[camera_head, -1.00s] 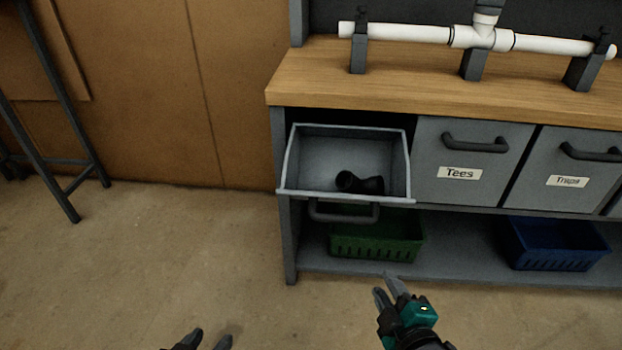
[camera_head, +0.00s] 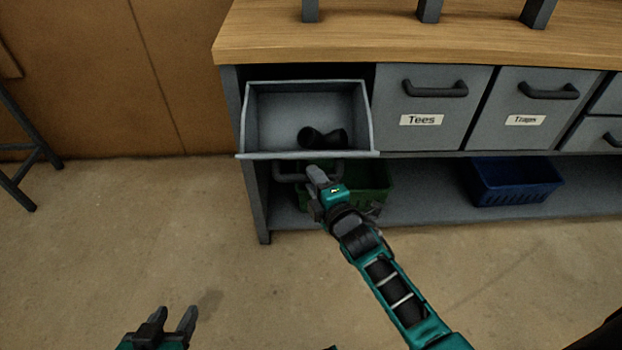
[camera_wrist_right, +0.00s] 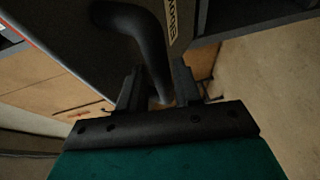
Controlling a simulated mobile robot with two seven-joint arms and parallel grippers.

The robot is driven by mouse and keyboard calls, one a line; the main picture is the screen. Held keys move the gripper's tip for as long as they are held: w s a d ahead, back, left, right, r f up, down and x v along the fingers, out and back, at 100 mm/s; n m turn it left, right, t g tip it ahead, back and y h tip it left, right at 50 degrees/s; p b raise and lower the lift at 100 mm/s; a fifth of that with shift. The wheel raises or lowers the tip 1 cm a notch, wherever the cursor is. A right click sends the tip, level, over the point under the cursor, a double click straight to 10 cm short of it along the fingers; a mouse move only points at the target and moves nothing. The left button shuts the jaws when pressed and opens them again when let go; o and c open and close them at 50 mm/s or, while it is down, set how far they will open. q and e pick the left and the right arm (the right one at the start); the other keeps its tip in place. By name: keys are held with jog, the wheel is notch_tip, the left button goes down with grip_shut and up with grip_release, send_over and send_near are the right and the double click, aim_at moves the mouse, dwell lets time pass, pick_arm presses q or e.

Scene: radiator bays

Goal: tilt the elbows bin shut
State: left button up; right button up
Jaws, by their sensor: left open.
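The elbows bin (camera_head: 310,98) is a grey bin tilted open at the left end of the row under the worktop. A black pipe elbow (camera_head: 322,138) lies inside it. Its dark bar handle (camera_head: 292,176) hangs low on the front, partly hidden by my right gripper (camera_head: 316,180). In the right wrist view the handle (camera_wrist_right: 150,45) passes between the fingers of my right gripper (camera_wrist_right: 158,92). Whether they press on it is unclear. Part of the bin's label (camera_wrist_right: 169,14) shows there. My left gripper (camera_head: 172,322) is open and empty, low over the floor.
Shut bins marked Tees (camera_head: 430,115) and Traps (camera_head: 530,108) stand to the right. A green crate (camera_head: 372,188) and a blue crate (camera_head: 512,182) sit on the lower shelf. The wooden worktop (camera_head: 400,40) overhangs the bins. The floor in front is clear.

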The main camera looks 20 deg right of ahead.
jog(key=shift+w+a+f, duration=0.15)
jog(key=shift+w, duration=0.95)
jog(key=shift+c, duration=0.5)
grip_shut()
